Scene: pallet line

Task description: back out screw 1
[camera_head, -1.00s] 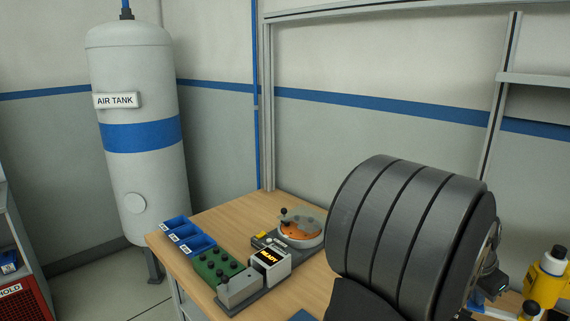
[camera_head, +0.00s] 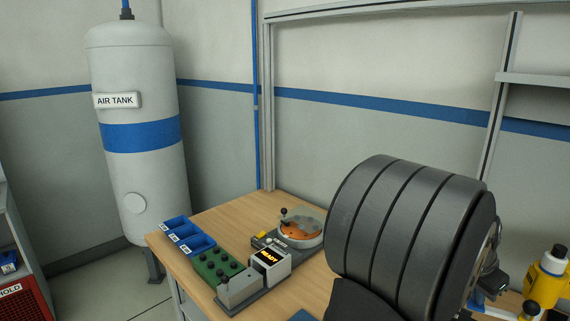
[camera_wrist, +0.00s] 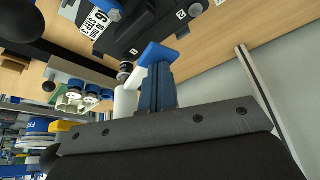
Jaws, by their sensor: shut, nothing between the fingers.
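My gripper (camera_wrist: 157,62) shows in the wrist view with its blue fingers pressed together and nothing between them. Its tips are close to a black fixture (camera_wrist: 150,28) with small numbered labels, apart from or touching it I cannot tell. A white cylinder with a dark knurled end (camera_wrist: 125,75) stands just left of the fingers. I cannot make out screw 1 for certain in either view. In the head view, my large dark arm link covers much of the bench's right side and hides the work area.
In the head view, the wooden bench (camera_head: 205,215) carries blue bins (camera_head: 187,235), a green block with black knobs (camera_head: 217,268), a display box reading READY (camera_head: 270,262) and a round dial fixture (camera_head: 300,232). A yellow bottle (camera_head: 547,282) stands at right. An air tank (camera_head: 140,150) is behind.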

